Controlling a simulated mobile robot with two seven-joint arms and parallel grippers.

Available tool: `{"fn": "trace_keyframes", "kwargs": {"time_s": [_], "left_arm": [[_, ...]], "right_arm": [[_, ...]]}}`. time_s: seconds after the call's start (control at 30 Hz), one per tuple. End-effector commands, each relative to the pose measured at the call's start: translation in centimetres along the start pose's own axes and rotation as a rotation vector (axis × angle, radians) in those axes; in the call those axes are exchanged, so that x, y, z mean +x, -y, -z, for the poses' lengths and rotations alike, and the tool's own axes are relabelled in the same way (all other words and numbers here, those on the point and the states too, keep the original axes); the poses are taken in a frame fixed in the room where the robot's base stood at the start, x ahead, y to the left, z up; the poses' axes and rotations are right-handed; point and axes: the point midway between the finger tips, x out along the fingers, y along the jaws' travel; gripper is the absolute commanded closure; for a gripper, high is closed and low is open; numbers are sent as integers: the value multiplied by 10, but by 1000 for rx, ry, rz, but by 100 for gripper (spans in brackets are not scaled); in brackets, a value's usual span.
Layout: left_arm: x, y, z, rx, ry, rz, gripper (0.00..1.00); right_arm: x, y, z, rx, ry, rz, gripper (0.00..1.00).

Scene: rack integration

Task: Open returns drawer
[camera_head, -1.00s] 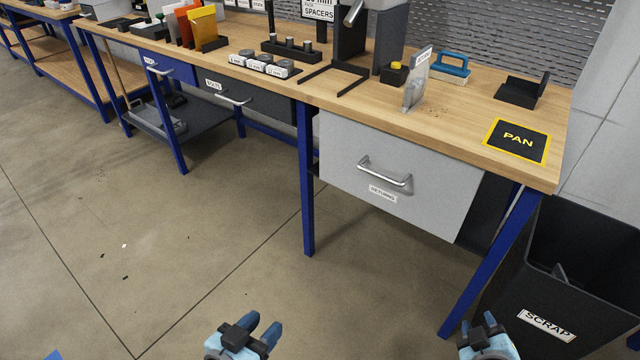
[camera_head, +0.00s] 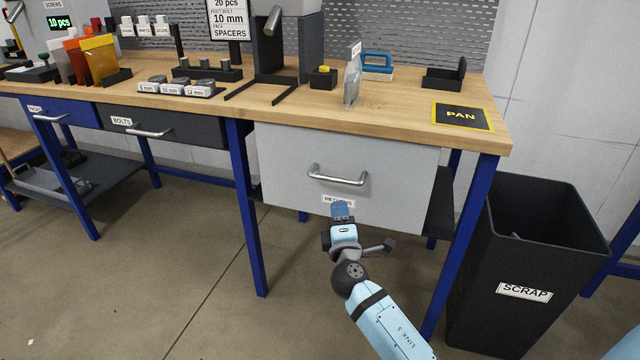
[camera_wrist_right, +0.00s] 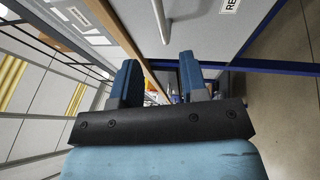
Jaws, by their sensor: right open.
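The returns drawer (camera_head: 300,160) is a light grey front under the right part of the workbench, and it looks shut. Its silver bar handle (camera_head: 338,177) sits mid-front, above a white label partly covered by my gripper. My right gripper (camera_head: 341,208) is just below the handle, in front of the label, apart from the handle as far as I can tell. In the right wrist view the jaws (camera_wrist_right: 160,80) are open and empty, with the handle (camera_wrist_right: 160,12) and the drawer face (camera_wrist_right: 220,30) beyond them. My left gripper is not in view now.
A black scrap bin (camera_head: 525,285) stands right of the bench. Blue bench legs (camera_head: 246,210) flank the drawer. A dark bolts drawer (camera_head: 165,128) is to the left. The wooden top (camera_head: 400,100) holds a PAN mat (camera_head: 462,116) and small items. The floor in front is clear.

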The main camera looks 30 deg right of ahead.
Motion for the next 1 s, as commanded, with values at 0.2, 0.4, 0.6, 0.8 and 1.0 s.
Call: {"fn": "trace_keyframes", "kwargs": {"time_s": [0.2,0.4,0.6,0.8,1.0], "left_arm": [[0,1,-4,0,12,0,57],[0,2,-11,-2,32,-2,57],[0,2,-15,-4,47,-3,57],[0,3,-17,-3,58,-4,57],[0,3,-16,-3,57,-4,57]], "right_arm": [[47,-1,0,2,1,-3,60],[87,0,0,2,0,-2,60],[113,0,0,2,-1,0,60],[121,0,0,2,-1,1,60],[121,0,0,3,-1,1,60]]}}
